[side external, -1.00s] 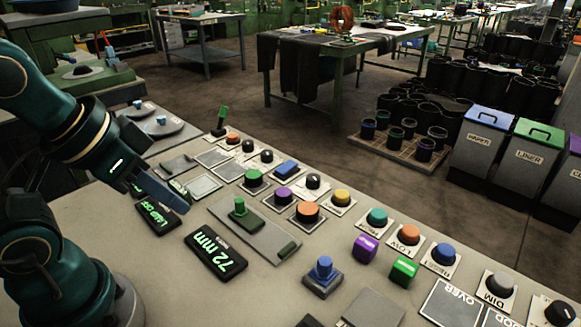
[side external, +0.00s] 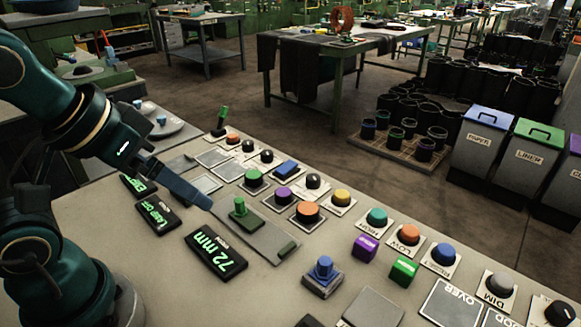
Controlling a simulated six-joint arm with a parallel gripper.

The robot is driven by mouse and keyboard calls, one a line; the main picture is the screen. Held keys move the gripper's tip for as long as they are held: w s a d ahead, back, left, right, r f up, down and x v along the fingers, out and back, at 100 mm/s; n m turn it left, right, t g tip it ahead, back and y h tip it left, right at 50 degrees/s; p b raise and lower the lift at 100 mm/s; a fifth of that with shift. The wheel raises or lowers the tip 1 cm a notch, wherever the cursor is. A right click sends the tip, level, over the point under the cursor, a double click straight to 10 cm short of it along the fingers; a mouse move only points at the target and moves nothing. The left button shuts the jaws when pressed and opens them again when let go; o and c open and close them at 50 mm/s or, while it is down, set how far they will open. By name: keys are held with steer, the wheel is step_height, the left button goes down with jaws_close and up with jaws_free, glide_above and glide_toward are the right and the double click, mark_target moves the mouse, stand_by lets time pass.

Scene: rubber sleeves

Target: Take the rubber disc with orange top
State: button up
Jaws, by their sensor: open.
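Three black round pieces with orange tops show on the panel. The widest orange-topped disc (side external: 308,211) sits on a light square plate near the middle. A second orange-topped one (side external: 409,234) stands on a plate marked LOW, further right. A small orange-topped one (side external: 232,139) is at the far left of the row. I cannot tell which are rubber. My gripper (side external: 207,203) is open and empty. Its fingers point down to the right, just left of the green lever, and it appears apart from all three orange tops.
A green lever (side external: 239,208) on a grey slotted plate stands between my gripper and the widest orange top. A purple-topped knob (side external: 284,194) and a yellow-topped one (side external: 342,196) flank that disc.

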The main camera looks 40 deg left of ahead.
steer(key=w+r+n, duration=0.3)
steer(key=w, duration=0.5)
steer(key=g+y, duration=0.2)
glide_above(308, 208)
steer(key=s, duration=0.2)
steer(key=f, duration=1)
steer(key=d+f, duration=0.1)
steer(key=f, duration=0.4)
steer(key=shift+x, duration=2.3)
steer(key=shift+s, duration=0.1)
steer(key=c, duration=1.5)
